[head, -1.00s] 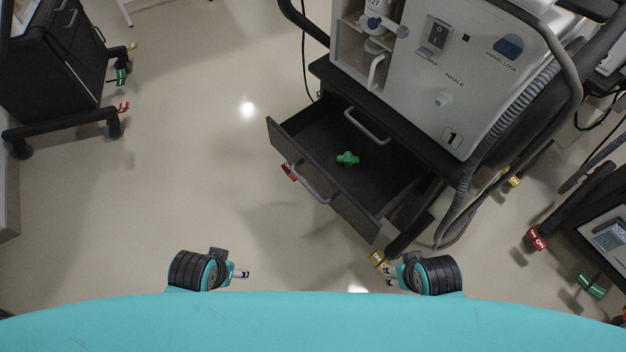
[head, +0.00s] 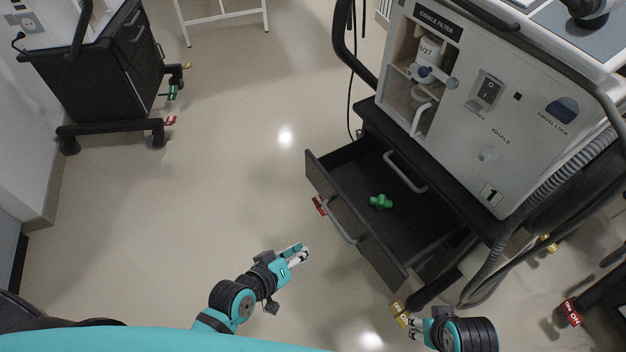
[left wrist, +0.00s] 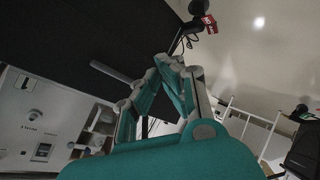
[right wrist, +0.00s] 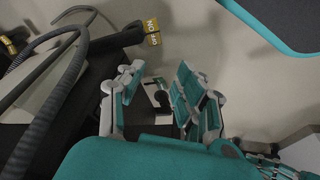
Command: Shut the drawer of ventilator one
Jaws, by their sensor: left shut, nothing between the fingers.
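Ventilator one (head: 465,125) is a pale cabinet marked "1" on a black cart at the right of the head view. Its black drawer (head: 352,217) stands open toward me, with a handle (head: 337,220) on its front. A green fitting (head: 381,201) lies inside. My left gripper (head: 305,254) is shut and empty, in front of the drawer front and apart from it in the head view. In the left wrist view its fingers (left wrist: 172,62) meet before a dark panel. My right gripper (head: 414,328) is open and empty, near the drawer's near corner; its fingers stand apart in the right wrist view (right wrist: 158,92).
A yellow-tagged caster (head: 399,309) is beside my right gripper. Grey hoses (head: 545,190) hang at the ventilator's right side. Another dark cart (head: 120,75) stands at the upper left. The floor left of the drawer is clear.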

